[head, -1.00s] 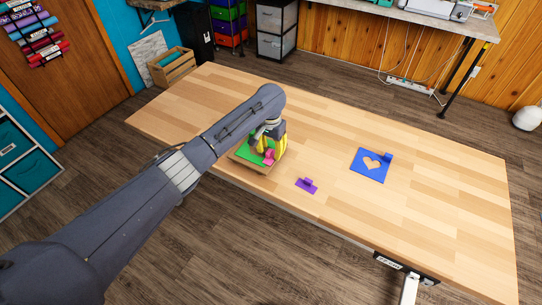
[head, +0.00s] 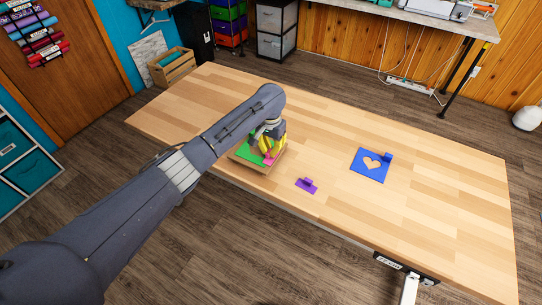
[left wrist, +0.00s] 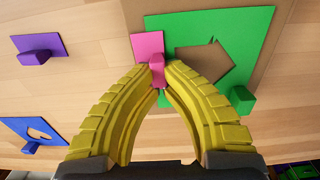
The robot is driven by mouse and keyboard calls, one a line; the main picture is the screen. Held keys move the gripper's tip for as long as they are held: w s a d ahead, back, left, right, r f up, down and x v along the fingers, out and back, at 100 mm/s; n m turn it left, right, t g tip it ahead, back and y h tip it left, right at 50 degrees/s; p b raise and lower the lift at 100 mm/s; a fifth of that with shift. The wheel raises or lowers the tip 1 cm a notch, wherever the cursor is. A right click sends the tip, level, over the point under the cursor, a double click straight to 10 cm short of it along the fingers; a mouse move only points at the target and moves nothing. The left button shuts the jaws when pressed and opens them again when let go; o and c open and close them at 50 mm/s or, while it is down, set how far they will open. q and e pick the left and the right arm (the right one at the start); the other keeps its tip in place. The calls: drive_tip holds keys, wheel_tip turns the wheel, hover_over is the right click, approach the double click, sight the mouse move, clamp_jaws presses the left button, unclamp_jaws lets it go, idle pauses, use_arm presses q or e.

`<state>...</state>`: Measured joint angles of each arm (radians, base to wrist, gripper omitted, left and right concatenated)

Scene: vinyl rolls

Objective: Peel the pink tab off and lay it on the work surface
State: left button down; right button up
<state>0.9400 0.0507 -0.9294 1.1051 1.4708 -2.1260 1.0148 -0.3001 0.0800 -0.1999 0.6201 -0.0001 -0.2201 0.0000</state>
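The pink tab (left wrist: 147,45) is a small flat pink square with a raised grip block. It lies at the edge of a green sheet (left wrist: 250,25) with a cut-out, on a brown board (left wrist: 283,22). My left gripper (left wrist: 160,68) has its yellow fingertips closed on both sides of the pink block, which sits between them. In the head view my left gripper (head: 268,152) is down over the board, with the pink tab (head: 270,161) partly hidden beneath it and the green sheet (head: 247,153) beside it. My right gripper is not in view.
A purple tab (head: 307,185) lies on the wooden table (head: 430,220) to the right of the board. A blue sheet with a heart cut-out (head: 358,165) lies farther right. Bare tabletop surrounds these pieces.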

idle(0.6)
use_arm(q)
drive_tip(key=shift+r, duration=3.45)
